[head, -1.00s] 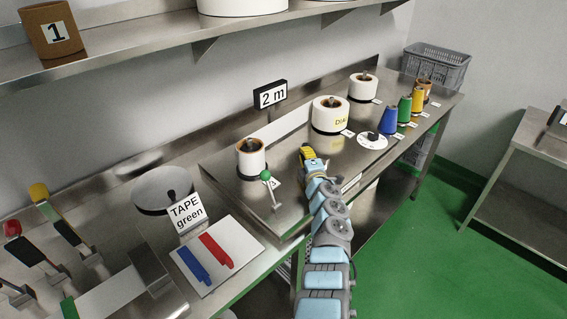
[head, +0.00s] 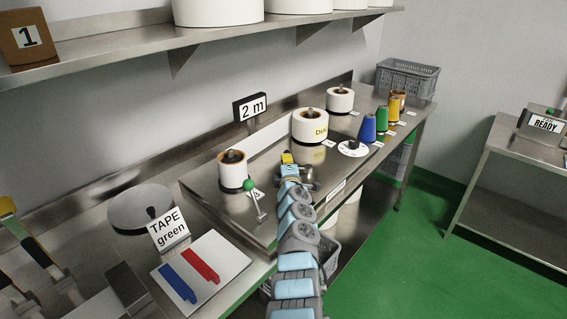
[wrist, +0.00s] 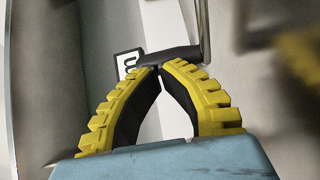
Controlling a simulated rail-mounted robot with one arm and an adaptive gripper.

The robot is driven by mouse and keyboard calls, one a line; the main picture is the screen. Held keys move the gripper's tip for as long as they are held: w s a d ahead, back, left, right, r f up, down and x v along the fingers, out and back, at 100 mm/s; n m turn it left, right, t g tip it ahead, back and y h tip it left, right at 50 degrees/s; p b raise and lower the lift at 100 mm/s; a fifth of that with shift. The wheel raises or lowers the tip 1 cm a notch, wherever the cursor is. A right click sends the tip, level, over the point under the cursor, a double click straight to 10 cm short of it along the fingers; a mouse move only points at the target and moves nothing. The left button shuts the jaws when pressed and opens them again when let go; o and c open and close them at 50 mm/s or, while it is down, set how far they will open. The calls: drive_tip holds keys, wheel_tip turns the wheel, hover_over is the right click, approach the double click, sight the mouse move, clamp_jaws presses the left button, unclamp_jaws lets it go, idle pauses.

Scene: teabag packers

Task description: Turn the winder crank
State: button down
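The winder crank shows in the wrist view as a dark handle (wrist: 180,56) with a bent metal rod (wrist: 202,25) rising from its right end. My gripper (wrist: 160,69) has its yellow, black-padded fingers drawn together, tips at the handle. It looks shut on the handle, though the exact contact is partly hidden. A grey metal part (head: 307,174) shows just right of the fingers.
A lever with a green knob (head: 250,185) stands left of my arm. The "2 m" sign (head: 251,107) stands behind. The "TAPE green" sign (head: 168,234) is front left.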

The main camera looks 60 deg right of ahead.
drive_tip(key=shift+s, duration=0.1)
drive_tip(key=shift+s+a+r+p, duration=0.15)
drive_tip(key=shift+s+a+p, duration=0.35)
drive_tip(key=shift+p, duration=0.75)
drive_tip(key=p+v, duration=0.2)
drive_tip(key=shift+s+a+p, duration=0.15)
drive_tip(key=shift+a+p, duration=0.2)
drive_tip(key=shift+p, duration=0.05)
drive_tip(key=shift+s+a+f+p, duration=0.25)
drive_tip(key=shift+s+a+p, duration=0.25)
drive_tip(key=shift+s, duration=0.05)
drive_tip(key=shift+s+p+v, duration=0.2)
drive_tip(key=shift+p+v, duration=1.4)
drive_tip(key=shift+v, duration=1.7)
drive_tip(key=shift+s+a+r, duration=0.1)
drive_tip(key=shift+s+a, duration=0.35)
drive_tip(key=shift+s, duration=0.1)
